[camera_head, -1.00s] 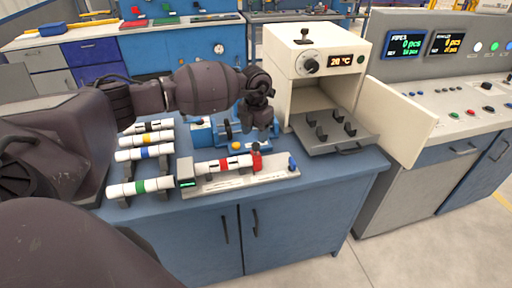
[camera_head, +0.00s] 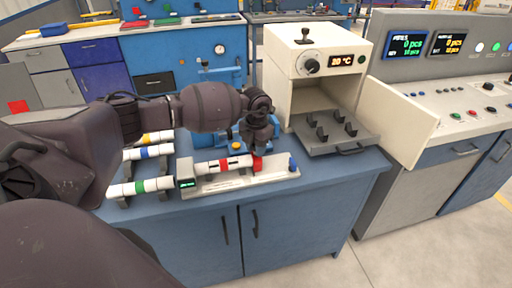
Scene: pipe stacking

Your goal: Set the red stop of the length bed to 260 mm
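The length bed (camera_head: 272,177) is a grey base along the front of the blue bench, with a small green-lit display (camera_head: 186,184) at its left end and a blue knob (camera_head: 293,164) at its right end. Its red stop (camera_head: 257,164) stands right of the middle. A white pipe with a red band (camera_head: 222,165) lies on the bed, left of the stop. My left gripper (camera_head: 258,151) points down at the top of the red stop; its fingers are too dark and small to tell open from shut. My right gripper is not in view.
White pipes with a green band (camera_head: 140,187), a blue band (camera_head: 148,152) and a yellow band (camera_head: 158,137) lie on a rack at left. A cream oven (camera_head: 300,75) with its tray (camera_head: 335,137) out stands behind right. A blue device (camera_head: 236,145) is partly hidden behind my arm.

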